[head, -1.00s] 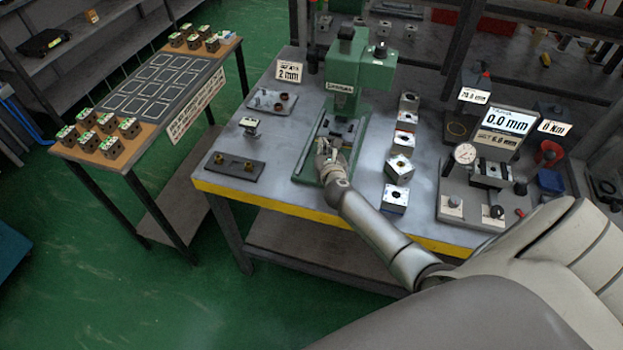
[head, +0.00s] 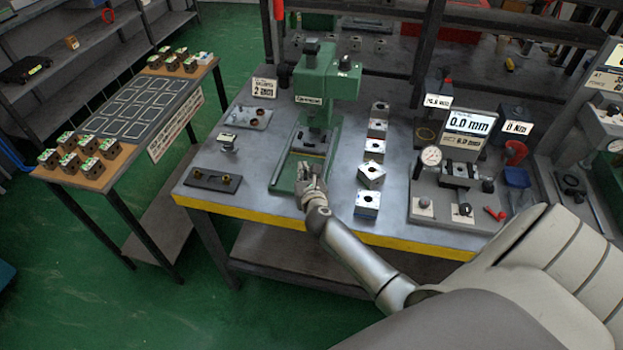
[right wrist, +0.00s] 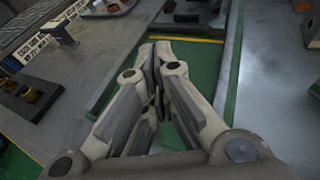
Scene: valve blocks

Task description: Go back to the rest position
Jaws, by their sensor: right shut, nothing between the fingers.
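My right gripper (head: 309,172) is over the front part of the green press base in the head view. In the right wrist view its two fingers (right wrist: 157,55) meet at the tips, with nothing between them. My right arm reaches in from the lower right. The green press (head: 320,90) stands upright behind the gripper, with a dark fixture on its base (head: 280,178). My left gripper is not in any view.
The workbench (head: 240,175) has a yellow front edge. Several metal blocks (head: 368,203) line up right of the press, beside a gauge station (head: 470,185). A dark plate (head: 213,181) lies at the left. A side table (head: 120,150) holds several valve blocks (head: 90,168).

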